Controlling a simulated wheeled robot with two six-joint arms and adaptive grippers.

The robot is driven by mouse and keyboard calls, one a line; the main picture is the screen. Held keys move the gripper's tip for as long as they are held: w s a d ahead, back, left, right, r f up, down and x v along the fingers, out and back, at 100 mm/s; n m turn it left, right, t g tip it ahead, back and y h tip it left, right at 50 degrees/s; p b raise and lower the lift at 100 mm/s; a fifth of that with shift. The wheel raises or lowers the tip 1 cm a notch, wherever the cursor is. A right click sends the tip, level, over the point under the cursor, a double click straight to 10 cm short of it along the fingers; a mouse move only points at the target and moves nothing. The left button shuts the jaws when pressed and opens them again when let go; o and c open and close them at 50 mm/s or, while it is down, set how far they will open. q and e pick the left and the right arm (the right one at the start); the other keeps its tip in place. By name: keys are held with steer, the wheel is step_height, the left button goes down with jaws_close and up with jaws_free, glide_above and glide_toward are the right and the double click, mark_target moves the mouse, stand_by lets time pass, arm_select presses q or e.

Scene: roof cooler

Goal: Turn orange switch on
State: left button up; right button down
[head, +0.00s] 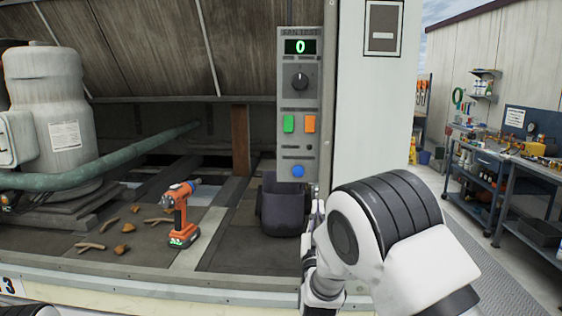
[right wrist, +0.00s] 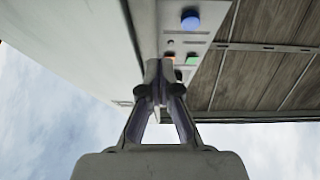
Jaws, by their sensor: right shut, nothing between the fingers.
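The orange switch (head: 310,124) sits on a grey control panel (head: 285,150), right of a green switch (head: 289,124). Above them are a black knob (head: 300,80) and a display (head: 300,46) reading a green 0. A blue button (head: 298,171) is at the panel's bottom. My right gripper (head: 317,200) is below the panel's lower right edge, apart from the switch and partly hidden by my arm. In the right wrist view its fingers (right wrist: 159,70) are shut and empty, pointing toward the panel; they partly cover the switch area. My left gripper is not in view.
A white post (head: 370,110) stands right of the panel. A dark bin (head: 283,215) sits below it. A workbench (head: 500,170) is far right.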

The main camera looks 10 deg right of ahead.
steer(key=a+r+t, duration=0.2)
steer(key=a+r, duration=0.2)
steer(key=r, duration=0.4)
steer(key=p, duration=0.4)
glide_toward(310, 125)
step_height(310, 125, up, 5)
steer(key=w, duration=0.1)
steer(key=w+p, duration=0.1)
steer(key=w, duration=0.1)
steer(key=w+d+f, duration=0.1)
steer(key=shift+w+d+p, duration=0.1)
steer(key=shift+w+p, duration=0.05)
steer(key=shift+p, duration=0.15)
steer(key=shift+w+f, duration=0.2)
steer(key=shift+w, duration=0.05)
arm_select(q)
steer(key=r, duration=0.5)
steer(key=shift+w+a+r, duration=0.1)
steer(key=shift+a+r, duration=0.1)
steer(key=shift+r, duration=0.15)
arm_select(e)
steer(key=shift+s, duration=0.15)
